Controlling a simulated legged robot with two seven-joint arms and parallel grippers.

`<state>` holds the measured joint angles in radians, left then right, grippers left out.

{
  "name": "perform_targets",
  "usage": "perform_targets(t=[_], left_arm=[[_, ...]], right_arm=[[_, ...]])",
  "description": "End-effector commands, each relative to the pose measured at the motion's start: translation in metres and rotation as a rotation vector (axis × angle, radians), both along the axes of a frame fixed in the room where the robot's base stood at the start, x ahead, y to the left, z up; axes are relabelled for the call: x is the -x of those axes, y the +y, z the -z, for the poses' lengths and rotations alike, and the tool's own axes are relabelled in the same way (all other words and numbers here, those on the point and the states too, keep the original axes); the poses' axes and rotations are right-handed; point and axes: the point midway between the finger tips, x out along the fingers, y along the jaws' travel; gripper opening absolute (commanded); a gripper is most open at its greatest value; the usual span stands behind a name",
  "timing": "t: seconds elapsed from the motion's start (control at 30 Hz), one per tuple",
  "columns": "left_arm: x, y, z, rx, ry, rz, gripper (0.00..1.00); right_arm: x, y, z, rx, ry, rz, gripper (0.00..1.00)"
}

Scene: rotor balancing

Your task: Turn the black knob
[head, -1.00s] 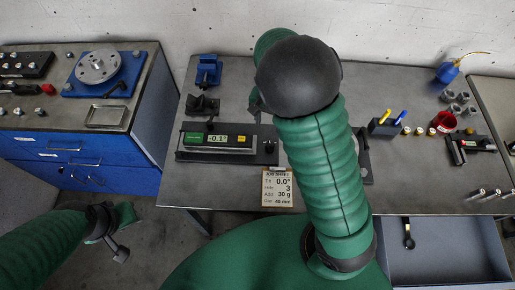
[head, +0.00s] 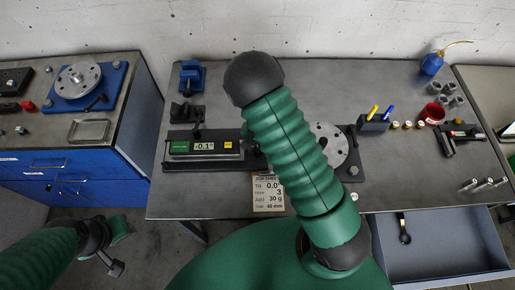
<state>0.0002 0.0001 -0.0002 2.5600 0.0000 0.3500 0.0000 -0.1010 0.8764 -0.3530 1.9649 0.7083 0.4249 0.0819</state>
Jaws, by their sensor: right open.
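The balance meter (head: 205,147) is a long black box with a lit display on the near left of the middle table. Its right end, where the black knob sits, is mostly covered by my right arm, so I cannot make out the knob clearly. My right gripper (head: 248,138) is largely hidden behind my own arm, just at that right end of the meter. Its jaws are open; I cannot tell whether they touch or surround the knob. My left gripper (head: 112,254) hangs low at the left, over the floor and away from the table; its jaws are unclear.
A metal disc (head: 328,143) on a dark base stands right of my arm. Blue and black fixtures (head: 190,77) stand behind the meter. An open drawer (head: 440,245) juts out at the lower right.

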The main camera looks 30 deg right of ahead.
Motion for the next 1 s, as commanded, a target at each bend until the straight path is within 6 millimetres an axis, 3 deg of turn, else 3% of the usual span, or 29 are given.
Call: perform_targets(t=[0.07,0.4,0.57,0.8,1.0], left_arm=[[0.000,0.000,0.000,0.000,0.000,0.000,0.36],[0.000,0.000,0.000,0.000,0.000,0.000,0.36],[0.000,0.000,-0.002,0.000,0.000,0.000,0.36],[0.000,0.000,-0.012,0.000,0.000,0.000,0.36],[0.000,0.000,-0.011,0.000,0.000,0.000,0.36]], right_arm=[[0.000,0.001,0.000,0.001,-0.001,0.000,0.44],[0.001,0.002,-0.001,0.003,0.002,0.000,0.00],[0.001,0.003,-0.002,-0.002,0.003,0.013,0.00],[0.001,0.004,-0.002,-0.001,0.003,0.171,0.00],[0.001,0.005,-0.002,0.000,0.003,0.173,0.00]])
